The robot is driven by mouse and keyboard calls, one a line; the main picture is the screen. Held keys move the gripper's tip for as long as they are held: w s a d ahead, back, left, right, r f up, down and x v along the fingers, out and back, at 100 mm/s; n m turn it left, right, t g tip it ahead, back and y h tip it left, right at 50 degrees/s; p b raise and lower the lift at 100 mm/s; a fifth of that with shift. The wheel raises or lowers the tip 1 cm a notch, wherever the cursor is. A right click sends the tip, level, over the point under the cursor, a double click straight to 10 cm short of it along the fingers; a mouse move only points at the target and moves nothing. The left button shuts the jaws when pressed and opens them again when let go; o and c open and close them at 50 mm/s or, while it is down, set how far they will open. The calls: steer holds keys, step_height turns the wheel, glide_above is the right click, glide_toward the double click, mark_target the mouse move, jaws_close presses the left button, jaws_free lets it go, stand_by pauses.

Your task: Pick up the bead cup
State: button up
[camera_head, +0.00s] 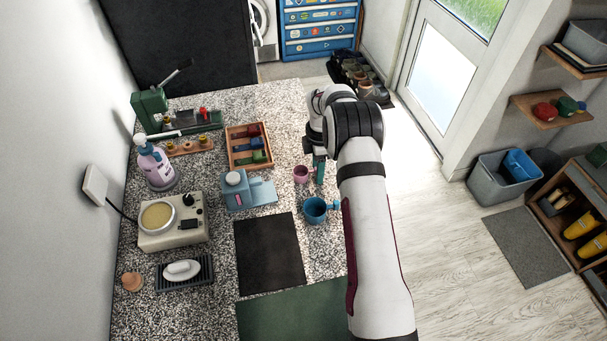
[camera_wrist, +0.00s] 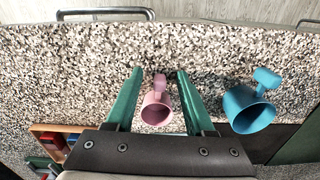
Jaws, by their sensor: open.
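A small pink cup (camera_head: 300,174) stands on the speckled counter, with a larger blue mug (camera_head: 315,211) a little nearer the camera. Neither is labelled, so I cannot tell by name which is the bead cup. My gripper (camera_head: 319,170) is just right of the pink cup in the head view, its fingers pointing down. In the wrist view my gripper (camera_wrist: 160,75) is open, and the pink cup (camera_wrist: 156,108) shows between its two green fingers, handle toward the fingertips. I see no clear contact. The blue mug (camera_wrist: 246,109) is outside the right finger.
A blue-grey dispenser block (camera_head: 247,190) and a wooden tray (camera_head: 232,162) of coloured pieces stand left of the cup. A dark mat (camera_head: 269,254) lies nearer the camera. The counter edge and a metal rail (camera_wrist: 105,13) run beyond the fingertips.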

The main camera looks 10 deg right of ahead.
jaws_close()
stand_by(0.4)
step_height(320, 180, up, 4)
steer(key=shift+r, duration=0.15)
steer(key=s+d+r, duration=0.6)
steer(key=s+d, duration=0.1)
steer(key=d, duration=0.1)
steer(key=w+a+f+m, duration=0.1)
steer(key=a, duration=0.6)
steer(key=w+a+f+m, duration=0.1)
steer(key=w+a, duration=0.1)
steer(key=a, duration=0.6)
steer(key=shift+w+a+f+m, duration=0.15)
steer(key=shift+w+f+m, duration=0.1)
steer(key=shift+f+m, duration=0.05)
